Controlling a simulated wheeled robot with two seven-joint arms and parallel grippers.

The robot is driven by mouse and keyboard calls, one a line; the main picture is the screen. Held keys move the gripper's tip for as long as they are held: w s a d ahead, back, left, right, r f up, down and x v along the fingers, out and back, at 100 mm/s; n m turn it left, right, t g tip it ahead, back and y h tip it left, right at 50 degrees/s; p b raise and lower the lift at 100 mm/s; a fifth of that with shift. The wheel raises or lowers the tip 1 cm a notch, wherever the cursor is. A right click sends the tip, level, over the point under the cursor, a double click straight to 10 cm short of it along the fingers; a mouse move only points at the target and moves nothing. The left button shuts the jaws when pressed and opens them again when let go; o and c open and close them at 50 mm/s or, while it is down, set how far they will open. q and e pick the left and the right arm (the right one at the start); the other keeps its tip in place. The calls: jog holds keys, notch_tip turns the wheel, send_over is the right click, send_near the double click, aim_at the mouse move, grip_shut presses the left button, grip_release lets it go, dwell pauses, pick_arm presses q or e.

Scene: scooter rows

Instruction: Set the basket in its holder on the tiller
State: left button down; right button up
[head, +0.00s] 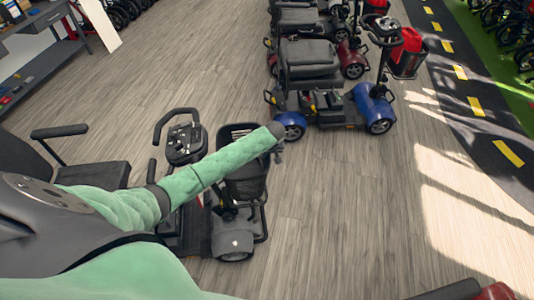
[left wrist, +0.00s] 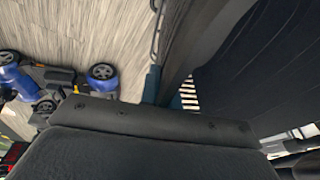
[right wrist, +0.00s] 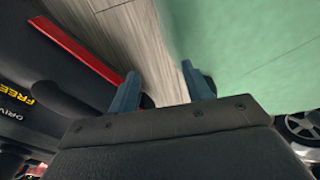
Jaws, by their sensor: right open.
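The black basket (head: 257,188) is at the front of the near scooter, beside its tiller (head: 184,142). My left forearm crosses over it and hides part of its rim. My left gripper (head: 279,156) is at the basket's right side. In the left wrist view its fingers (left wrist: 164,88) are close together, shut on the rim of the dark ribbed basket (left wrist: 262,65). The holder is hidden, so I cannot tell whether the basket sits in it. My right gripper (right wrist: 160,90) is open and empty, beside a dark panel with a red strip (right wrist: 85,50).
A blue scooter (head: 372,104) with a red bag in its basket stands beyond, with other scooters behind it. A seat (head: 92,174) is at the left. A workbench (head: 35,25) is at the back left.

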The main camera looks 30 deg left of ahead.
aim_at(266, 160)
pick_arm(q)
jog(key=shift+f, duration=0.6)
jog(key=shift+s+f+b, duration=0.1)
jog(key=shift+f+b, duration=0.3)
jog(key=shift+f, duration=0.45)
pick_arm(e)
jog(key=shift+w+d, duration=0.15)
jog(key=shift+w, duration=1.15)
jog(key=shift+s, duration=0.1)
pick_arm(q)
jog(key=c, duration=1.6)
grip_release()
jog(key=shift+o, duration=0.2)
pick_arm(e)
jog(key=shift+a, duration=0.75)
